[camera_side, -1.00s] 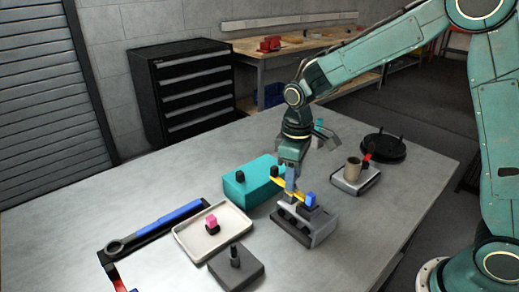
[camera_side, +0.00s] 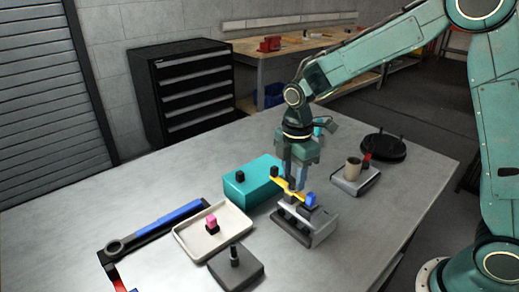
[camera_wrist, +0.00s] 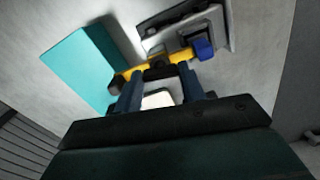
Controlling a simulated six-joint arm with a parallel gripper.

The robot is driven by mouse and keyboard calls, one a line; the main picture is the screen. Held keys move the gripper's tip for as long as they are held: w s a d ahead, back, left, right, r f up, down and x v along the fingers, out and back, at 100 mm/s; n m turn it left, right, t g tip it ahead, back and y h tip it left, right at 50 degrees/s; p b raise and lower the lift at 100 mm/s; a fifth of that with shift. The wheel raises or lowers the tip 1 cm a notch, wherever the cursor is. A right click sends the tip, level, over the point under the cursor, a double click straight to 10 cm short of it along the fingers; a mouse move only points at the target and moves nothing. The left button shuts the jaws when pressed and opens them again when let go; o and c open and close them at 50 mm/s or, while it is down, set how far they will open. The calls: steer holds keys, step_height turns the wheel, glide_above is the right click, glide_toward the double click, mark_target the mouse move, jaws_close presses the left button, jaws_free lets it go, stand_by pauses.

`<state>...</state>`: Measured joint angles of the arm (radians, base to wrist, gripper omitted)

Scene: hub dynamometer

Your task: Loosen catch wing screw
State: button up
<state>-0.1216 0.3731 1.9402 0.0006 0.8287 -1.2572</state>
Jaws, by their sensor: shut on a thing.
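A yellow bar (camera_side: 279,182) lies across the top of a grey block fixture (camera_side: 318,232), with a black knob (camera_side: 274,171) at its far left end. In the wrist view the yellow bar (camera_wrist: 182,55) runs crosswise over a dark middle piece (camera_wrist: 160,70), with a blue block (camera_wrist: 203,49) at its right end. The blue block also shows in the side view (camera_side: 310,200). My gripper (camera_side: 295,186) points down over the fixture, its fingers shut on the middle of the yellow bar. The fingers partly hide the gripped part, and I cannot make out the screw's wings.
A teal box (camera_side: 248,187) stands close on the left. A cream tray (camera_side: 190,237) with a pink-topped piece, a dark block with a post (camera_side: 236,268) and a blue-handled wrench (camera_side: 165,225) lie front left.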

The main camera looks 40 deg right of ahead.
mark_target(293, 178)
steer(key=shift+n, duration=1.1)
steer(key=o, duration=1)
steer(key=shift+r, duration=0.1)
step_height(293, 178, up, 14)
steer(key=shift+f, duration=0.15)
